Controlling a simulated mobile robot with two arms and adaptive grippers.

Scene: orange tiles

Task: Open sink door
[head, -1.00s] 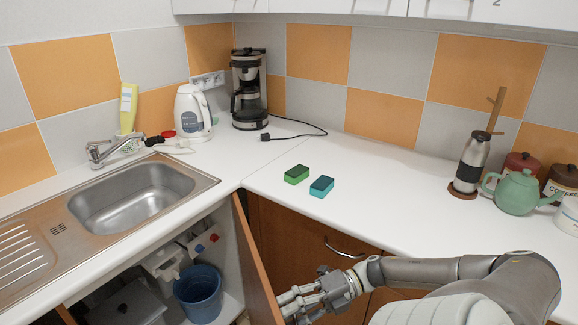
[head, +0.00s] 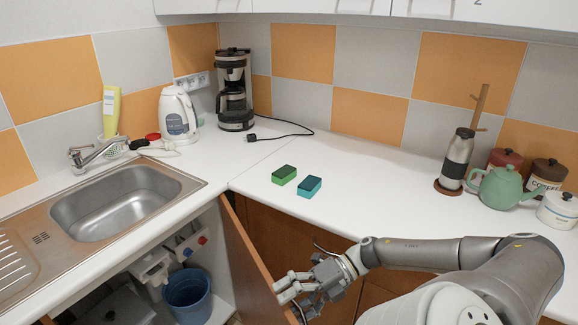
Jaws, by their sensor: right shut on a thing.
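The sink door (head: 246,262) is a brown wooden cabinet door under the counter, and it stands swung open to the right. The open cupboard shows a blue bucket (head: 188,295) and pipe fittings inside. The steel sink (head: 115,203) is set in the counter above. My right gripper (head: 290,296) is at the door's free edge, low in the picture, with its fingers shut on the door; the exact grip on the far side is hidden. My left gripper is not in view.
A closed cabinet with a metal handle stands close behind my right gripper. On the white counter (head: 350,185) are a green sponge (head: 284,176), a blue sponge (head: 308,187), a kettle (head: 178,115), a coffee maker (head: 235,90) and a teapot (head: 503,187).

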